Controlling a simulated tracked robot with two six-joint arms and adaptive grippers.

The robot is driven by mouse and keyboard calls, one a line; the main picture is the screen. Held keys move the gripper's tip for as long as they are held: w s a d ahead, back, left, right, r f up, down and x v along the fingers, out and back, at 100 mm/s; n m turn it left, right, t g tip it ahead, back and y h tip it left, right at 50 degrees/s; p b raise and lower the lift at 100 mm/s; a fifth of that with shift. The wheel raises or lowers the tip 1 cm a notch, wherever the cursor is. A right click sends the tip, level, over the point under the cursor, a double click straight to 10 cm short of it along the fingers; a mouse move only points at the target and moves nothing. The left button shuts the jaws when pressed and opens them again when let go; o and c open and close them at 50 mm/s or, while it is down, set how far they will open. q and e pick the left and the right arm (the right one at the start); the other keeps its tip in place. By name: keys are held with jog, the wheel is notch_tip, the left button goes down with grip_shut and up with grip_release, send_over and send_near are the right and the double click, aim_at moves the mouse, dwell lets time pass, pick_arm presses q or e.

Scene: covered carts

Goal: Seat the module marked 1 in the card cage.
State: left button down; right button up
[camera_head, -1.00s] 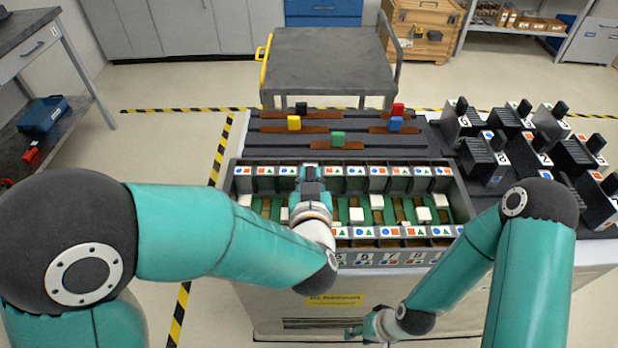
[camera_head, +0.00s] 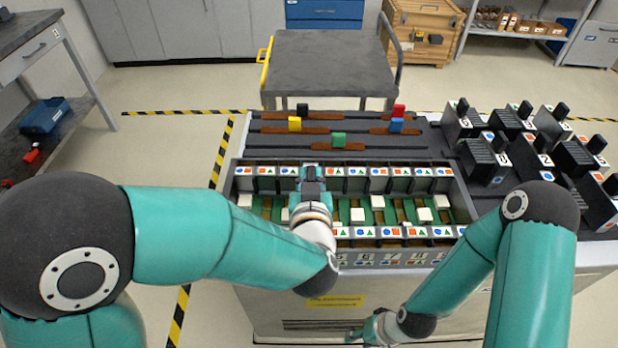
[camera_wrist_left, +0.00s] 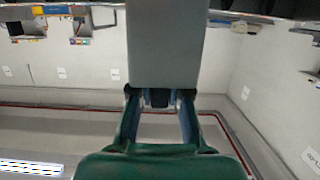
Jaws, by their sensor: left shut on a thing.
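The card cage (camera_head: 348,259) is the open tray in the cart's top, with green boards, white blocks and rows of marked tiles along both long sides. My left gripper (camera_head: 311,178) is over the cage, left of its middle, and hides what lies under it. In the left wrist view its fingers (camera_wrist_left: 159,108) are shut on a plain grey block (camera_wrist_left: 150,45); no number shows on it. I cannot tell whether the block stands in a slot. My right gripper (camera_head: 362,334) hangs low before the cart's front, too small to tell its jaws.
Several black modules (camera_head: 484,158) with white marked faces and knob handles stand on the cart's right; I read a 2 on one (camera_head: 544,160). Slotted rails with coloured sliders (camera_head: 338,140) lie behind the cage. An empty grey trolley (camera_head: 330,62) stands beyond.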

pick_arm(q)
jog(key=shift+s+f+g, duration=0.25)
jog(key=shift+f+g, duration=0.05)
jog(key=shift+f, duration=0.85)
pick_arm(e)
jog(key=shift+f, duration=0.1)
pick_arm(q)
jog(key=shift+r+p, duration=0.35)
jog(key=shift+p, duration=0.2)
jog(key=r+p, duration=0.2)
jog(key=r, duration=0.1)
jog(key=w+r+p, duration=0.1)
jog(key=r+p, duration=0.2)
jog(key=shift+w, duration=0.1)
notch_tip(320, 180, up, 8)
jog(key=p, duration=0.5)
jog(key=shift+s, duration=0.2)
pick_arm(e)
notch_tip(320, 180, up, 10)
jog(key=shift+w+r, duration=0.15)
jog(key=shift+r, duration=0.1)
pick_arm(q)
jog(key=shift+d+f, duration=0.1)
jog(key=shift+f, duration=0.05)
jog(key=shift+f+b, duration=2.5)
jog(key=shift+f, duration=0.35)
pick_arm(e)
jog(key=shift+f, duration=2.45)
